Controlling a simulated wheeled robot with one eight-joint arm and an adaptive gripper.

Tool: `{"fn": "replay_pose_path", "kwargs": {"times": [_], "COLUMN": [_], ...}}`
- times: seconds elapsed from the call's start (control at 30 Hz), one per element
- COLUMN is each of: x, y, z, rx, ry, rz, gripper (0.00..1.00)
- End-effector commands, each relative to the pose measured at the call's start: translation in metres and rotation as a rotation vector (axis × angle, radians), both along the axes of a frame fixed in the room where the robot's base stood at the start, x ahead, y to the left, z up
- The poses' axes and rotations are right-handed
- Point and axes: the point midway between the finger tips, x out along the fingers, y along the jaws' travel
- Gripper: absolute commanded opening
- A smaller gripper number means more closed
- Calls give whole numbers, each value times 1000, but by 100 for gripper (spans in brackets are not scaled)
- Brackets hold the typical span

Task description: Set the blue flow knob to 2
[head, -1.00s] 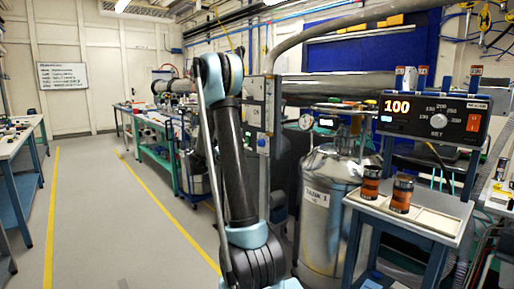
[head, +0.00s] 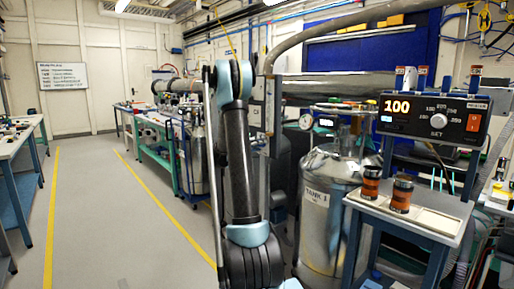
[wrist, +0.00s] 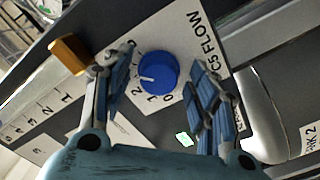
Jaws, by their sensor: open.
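The blue flow knob (wrist: 158,73) sits on a pale dial plate (wrist: 187,38) lettered "FLOW" in the wrist view. A white pointer line on the knob points to the left of the picture. Printed 0, 1 and 2 show along the knob's lower left side, and the pointer lies close to the 2; I cannot tell whether it is exactly on it. My gripper (wrist: 162,75) is open, with one finger to each side of the knob. Gaps show between the fingers and the knob, so I see no grip. My gripper is not visible in the head view.
A yellow-orange block-shaped part (wrist: 69,55) stands close by the left finger. A printed scale (wrist: 38,115) is at far left. In the head view, a steel tank (head: 328,205) and a controller reading 100 (head: 433,116) stand right of my arm. The floor at left is clear.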

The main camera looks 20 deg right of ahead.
Motion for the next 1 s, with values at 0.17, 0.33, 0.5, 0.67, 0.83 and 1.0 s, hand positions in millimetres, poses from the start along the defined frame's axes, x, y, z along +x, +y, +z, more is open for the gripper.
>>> {"fn": "replay_pose_path", "kwargs": {"times": [0.17, 0.33, 0.5, 0.67, 0.83, 1.0], "x": [0, 0, 0, 0, 0, 1], "y": [0, 0, 0, 0, -2, -3], "z": [0, 0, 0, 0, 0, 0], "rx": [0, 0, 0, -2, -15, -47], "ry": [0, 0, 0, 5, 42, 130], "rz": [0, 0, 0, 0, 0, -1], "gripper": [54, 29, 10, 10, 10, 10]}}
